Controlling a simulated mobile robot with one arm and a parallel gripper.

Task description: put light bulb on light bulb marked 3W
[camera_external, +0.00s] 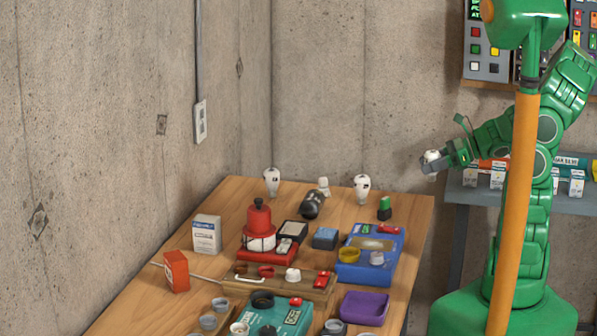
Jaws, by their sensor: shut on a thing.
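My gripper (434,164) is off the right side of the wooden table, raised above its top. It is shut on a small white object that looks like a light bulb (431,156). Two white light bulbs stand upright near the table's far edge, one on the left (271,181) and one on the right (361,188). Each has a dark marking too small to read, so I cannot tell which is 3W. Another small white piece (323,186) is between them, beside a dark cylinder (312,204).
The wooden table (411,214) holds a red bottle-like item (259,225), a blue case (371,273), a green-capped item (384,208), a teal box (275,320) and a purple tray (363,308). A grey shelf (482,202) with small boxes stands behind my arm. Concrete walls border the table.

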